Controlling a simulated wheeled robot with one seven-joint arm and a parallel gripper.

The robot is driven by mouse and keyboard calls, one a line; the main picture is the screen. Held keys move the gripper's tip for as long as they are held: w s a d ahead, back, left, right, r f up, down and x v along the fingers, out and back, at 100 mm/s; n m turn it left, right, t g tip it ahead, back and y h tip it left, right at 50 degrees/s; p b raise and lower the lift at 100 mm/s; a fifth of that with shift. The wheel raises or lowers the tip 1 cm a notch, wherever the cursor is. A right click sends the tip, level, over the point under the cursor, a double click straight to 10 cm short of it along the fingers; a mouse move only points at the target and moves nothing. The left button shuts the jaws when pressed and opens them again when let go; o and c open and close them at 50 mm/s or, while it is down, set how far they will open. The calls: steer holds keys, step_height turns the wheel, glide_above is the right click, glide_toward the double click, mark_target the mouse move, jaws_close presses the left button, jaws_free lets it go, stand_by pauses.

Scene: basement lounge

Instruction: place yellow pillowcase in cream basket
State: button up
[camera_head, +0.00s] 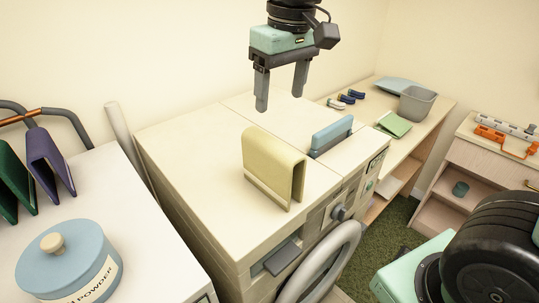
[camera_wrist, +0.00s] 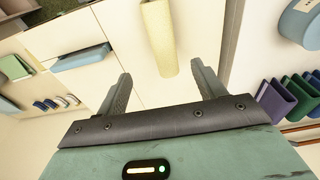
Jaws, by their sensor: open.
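The yellow pillowcase (camera_head: 272,162) stands as a folded, arched piece of cloth on top of the cream washing machine (camera_head: 203,160). It also shows in the wrist view (camera_wrist: 159,36), at the top centre beyond the fingertips. My gripper (camera_head: 281,97) hangs above the back of the machines, fingers pointing down, open and empty. In the wrist view its two fingers (camera_wrist: 161,72) are spread apart, with the pillowcase lying ahead of the gap, not between them. I cannot make out a cream basket in either view.
A blue folded cloth (camera_head: 331,136) stands to the right of the pillowcase. A grey bin (camera_head: 417,104) and a green cloth (camera_head: 394,124) sit on the wooden bench beyond. A blue powder tin (camera_head: 68,264) and purple cloth (camera_head: 50,160) are at left. The machine top around the pillowcase is clear.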

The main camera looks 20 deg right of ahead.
mark_target(272, 141)
steer(key=f, duration=0.2)
steer(key=f+p, duration=0.1)
steer(key=f, duration=0.2)
steer(key=w+f+p, duration=0.1)
steer(key=f, duration=0.2)
steer(key=shift+a+f, duration=0.2)
steer(key=shift+a, duration=0.05)
steer(key=shift+w+a+f+p, duration=0.1)
steer(key=shift+f+p, duration=0.3)
steer(key=shift+f, duration=0.5)
steer(key=shift+w+a+f+p, duration=0.15)
steer(key=shift+f+p, duration=0.3)
steer(key=shift+f, duration=0.45)
steer(key=shift+w+a+f+p, duration=0.1)
steer(key=shift+f+p, duration=0.3)
steer(key=shift+f, duration=0.5)
steer(key=c, duration=1.2)
